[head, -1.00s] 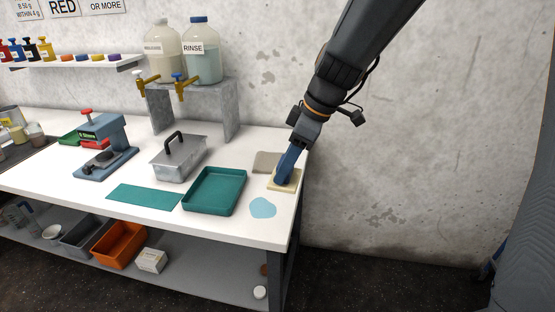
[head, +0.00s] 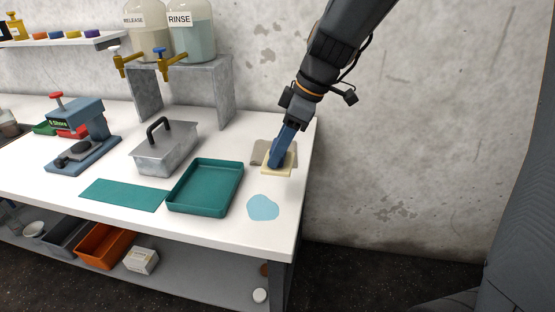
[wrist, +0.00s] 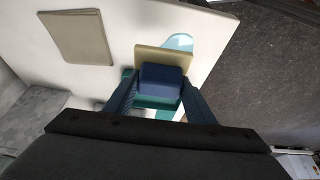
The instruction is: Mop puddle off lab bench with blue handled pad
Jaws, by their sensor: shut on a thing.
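The pad is pale yellow (head: 279,171) with a blue handle (head: 282,146), and it is at the right part of the white lab bench (head: 228,233). My gripper (head: 287,127) is shut on the blue handle. In the wrist view the handle (wrist: 161,80) sits between my gripper's fingers (wrist: 158,98), with the yellow pad (wrist: 151,57) beyond it. I cannot tell whether the pad touches the bench. The light blue puddle (head: 263,207) lies in front of the pad, near the bench's right edge; in the wrist view part of it (wrist: 181,41) shows past the pad.
A grey-beige mat (head: 260,152) lies just behind the pad. A green tray (head: 205,186) stands left of the puddle, with a flat green mat (head: 123,195) and a lidded metal box (head: 164,149) farther left. Dispenser jugs (head: 192,38) stand on a grey stand at the back.

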